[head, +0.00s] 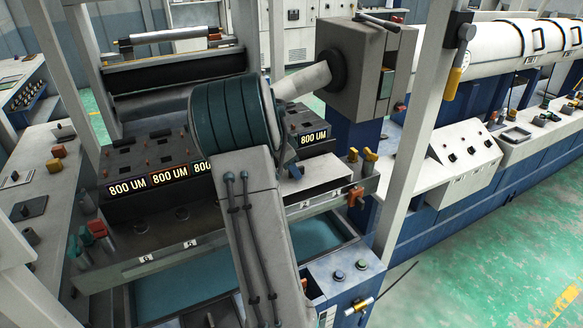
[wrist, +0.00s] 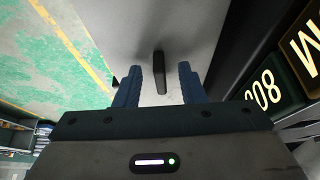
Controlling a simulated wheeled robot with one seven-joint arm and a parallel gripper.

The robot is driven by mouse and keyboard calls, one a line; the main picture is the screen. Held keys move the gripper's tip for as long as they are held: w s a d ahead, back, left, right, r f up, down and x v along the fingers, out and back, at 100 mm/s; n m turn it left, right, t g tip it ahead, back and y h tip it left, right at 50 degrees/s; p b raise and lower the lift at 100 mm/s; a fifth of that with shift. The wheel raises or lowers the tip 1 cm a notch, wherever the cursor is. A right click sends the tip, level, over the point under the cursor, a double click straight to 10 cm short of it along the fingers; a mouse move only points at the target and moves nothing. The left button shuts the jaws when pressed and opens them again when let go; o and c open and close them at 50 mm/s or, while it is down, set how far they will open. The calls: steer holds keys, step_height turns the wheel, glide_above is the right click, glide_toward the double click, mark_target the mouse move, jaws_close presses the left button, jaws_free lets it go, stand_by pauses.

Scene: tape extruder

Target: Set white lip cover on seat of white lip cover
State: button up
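A pale, flat-topped piece that looks like the white lip cover (head: 318,180) lies at the right end of the row of 800 UM labels in the head view. In the wrist view its pale surface (wrist: 200,30) fills the upper middle, with a dark upright handle (wrist: 160,72) on it. My gripper (wrist: 158,76) is open, its two blue fingers on either side of the handle with a gap on each side. In the head view my arm hides most of the gripper; a small blue bit (head: 295,171) shows beside the cover. I cannot make out the cover's seat.
Lit 800 UM labels (head: 170,172) stand along the machine. Orange and yellow knobs (head: 360,158) are close right of the cover. A grey box (head: 368,70) and a pale upright post (head: 415,130) stand nearby. Green floor (head: 480,260) is open at right.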

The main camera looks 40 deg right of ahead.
steer(key=b+v, duration=0.1)
steer(key=v, duration=1.2)
steer(key=shift+a+r, duration=0.15)
steer(key=shift+r, duration=0.2)
steer(key=shift+w, duration=0.15)
steer(key=s+a+f+n+t+y, duration=0.1)
steer(key=s+a+f+n, duration=0.1)
steer(key=s+a+n, duration=0.4)
steer(key=s+a+f+n+t+y, duration=0.2)
steer(key=s+a+n, duration=0.4)
steer(key=a, duration=0.9)
steer(key=s+a+f+n+t+y, duration=0.1)
steer(key=s+a+f+n, duration=0.3)
steer(key=s+a+n, duration=0.3)
steer(key=a+n, duration=0.2)
steer(key=a, duration=0.1)
steer(key=shift+a+n+y, duration=0.3)
steer(key=shift+a+y, duration=0.1)
steer(key=shift+d, duration=0.1)
